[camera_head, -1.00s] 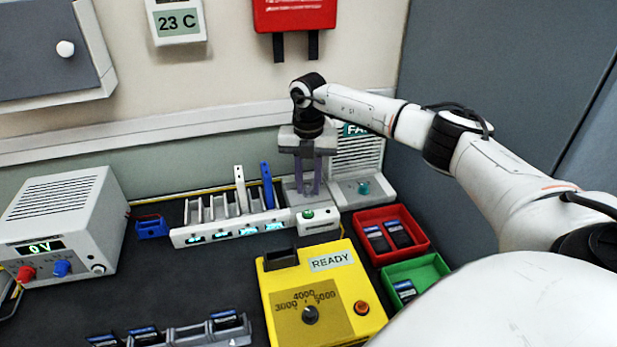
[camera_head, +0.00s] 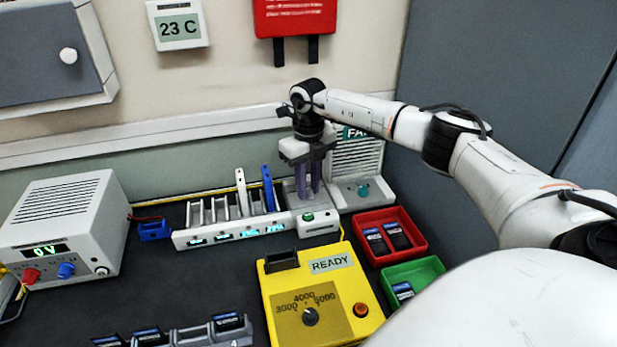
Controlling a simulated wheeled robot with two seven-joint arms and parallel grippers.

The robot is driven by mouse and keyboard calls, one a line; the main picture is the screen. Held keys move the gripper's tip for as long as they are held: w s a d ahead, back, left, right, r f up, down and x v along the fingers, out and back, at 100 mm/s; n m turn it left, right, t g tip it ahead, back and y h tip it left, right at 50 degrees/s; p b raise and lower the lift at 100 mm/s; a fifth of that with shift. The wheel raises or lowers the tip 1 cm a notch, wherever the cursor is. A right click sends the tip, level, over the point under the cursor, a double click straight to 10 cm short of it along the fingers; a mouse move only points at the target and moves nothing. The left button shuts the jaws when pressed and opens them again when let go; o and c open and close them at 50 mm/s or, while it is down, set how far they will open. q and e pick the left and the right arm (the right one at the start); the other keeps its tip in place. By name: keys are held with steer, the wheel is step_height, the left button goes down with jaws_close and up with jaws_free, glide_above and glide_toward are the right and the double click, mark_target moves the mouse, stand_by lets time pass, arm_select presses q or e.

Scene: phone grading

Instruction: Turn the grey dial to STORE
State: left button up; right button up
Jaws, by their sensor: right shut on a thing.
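My right gripper (camera_head: 309,190) points straight down over the pale grey housing (camera_head: 287,187) at the right end of the charging rack. Its fingers are shut at the top of that housing, around what I take to be the grey dial. The dial itself is hidden by the fingers, and I cannot read a STORE mark or where the dial points. A green button (camera_head: 308,216) shows on a small box in front of the gripper. My left gripper is not in view.
The charging rack (camera_head: 225,234) holds a white and a blue upright piece left of the gripper. A fan unit (camera_head: 358,165) stands close on its right. The yellow tester (camera_head: 281,289), red bin (camera_head: 420,246) and green bin (camera_head: 437,266) are in front. A power supply (camera_head: 75,225) stands left.

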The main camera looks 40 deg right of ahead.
mark_target(309, 191)
stand_by(0.4)
steer(key=o, duration=1)
steer(key=shift+r, duration=0.1)
step_height(309, 191, up, 10)
steer(key=shift+r+b, duration=0.15)
steer(key=shift+b, duration=0.3)
steer(key=shift+s, duration=0.1)
